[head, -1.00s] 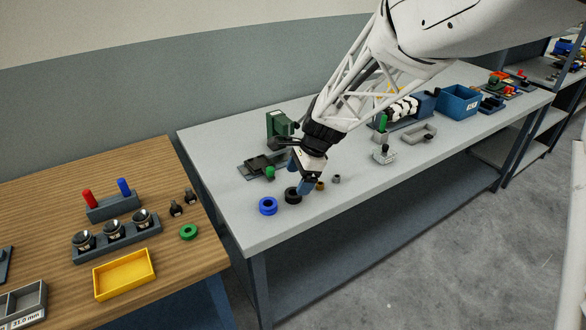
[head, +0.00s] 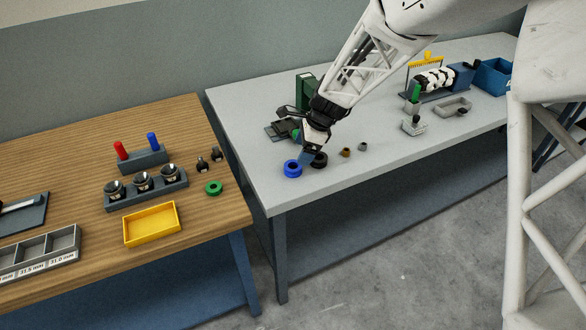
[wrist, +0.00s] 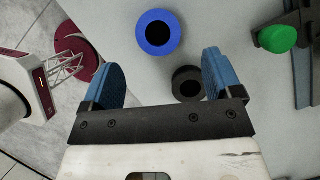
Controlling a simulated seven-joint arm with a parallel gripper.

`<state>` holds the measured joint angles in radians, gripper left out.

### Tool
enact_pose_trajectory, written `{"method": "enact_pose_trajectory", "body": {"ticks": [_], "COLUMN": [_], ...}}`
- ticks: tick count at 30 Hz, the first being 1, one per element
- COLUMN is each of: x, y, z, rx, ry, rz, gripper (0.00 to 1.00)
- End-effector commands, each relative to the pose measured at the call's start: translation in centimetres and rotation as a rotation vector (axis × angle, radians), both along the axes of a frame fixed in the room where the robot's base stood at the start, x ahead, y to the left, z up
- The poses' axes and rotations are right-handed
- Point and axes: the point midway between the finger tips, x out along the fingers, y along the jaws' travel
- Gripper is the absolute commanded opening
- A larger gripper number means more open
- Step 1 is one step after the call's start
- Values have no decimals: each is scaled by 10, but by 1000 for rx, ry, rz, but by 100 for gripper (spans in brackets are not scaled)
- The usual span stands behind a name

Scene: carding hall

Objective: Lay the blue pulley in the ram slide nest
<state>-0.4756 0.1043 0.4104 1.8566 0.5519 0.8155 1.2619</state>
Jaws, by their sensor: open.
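The blue pulley (head: 293,168) lies flat near the left front of the grey table. In the wrist view the blue pulley (wrist: 145,38) is just beyond my fingertips, between their lines. My gripper (head: 308,157) is open and empty, above the table and close to the pulleys; its blue fingers (wrist: 164,60) are spread in the wrist view. The green press (head: 306,90) stands behind, with a dark slide base (head: 277,130) and a green knob, seen in the wrist view (wrist: 277,39). My gripper partly hides the base; I cannot make out the nest.
A black ring (head: 319,161) lies right beside the blue pulley; in the wrist view the black ring (wrist: 177,85) is near my right finger. A brass piece (head: 346,152) and a grey piece (head: 363,146) lie to the right. A wooden table (head: 90,215) stands left, across a gap.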

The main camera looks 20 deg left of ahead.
Motion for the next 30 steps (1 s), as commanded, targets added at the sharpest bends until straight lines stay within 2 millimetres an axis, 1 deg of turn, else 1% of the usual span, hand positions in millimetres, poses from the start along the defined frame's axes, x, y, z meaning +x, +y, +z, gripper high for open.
{"method": "enact_pose_trajectory", "body": {"ticks": [3, 5, 15, 19, 30], "x": [-2, -2, -2, -4, -11], "y": [3, 4, 5, 7, 22], "z": [-8, -11, -12, -17, -52], "rx": [0, 0, 0, -1, -2], "ry": [0, 0, 0, 1, 1], "rz": [1, 1, 1, 2, 1], "gripper": [85, 85, 85, 85, 85]}}
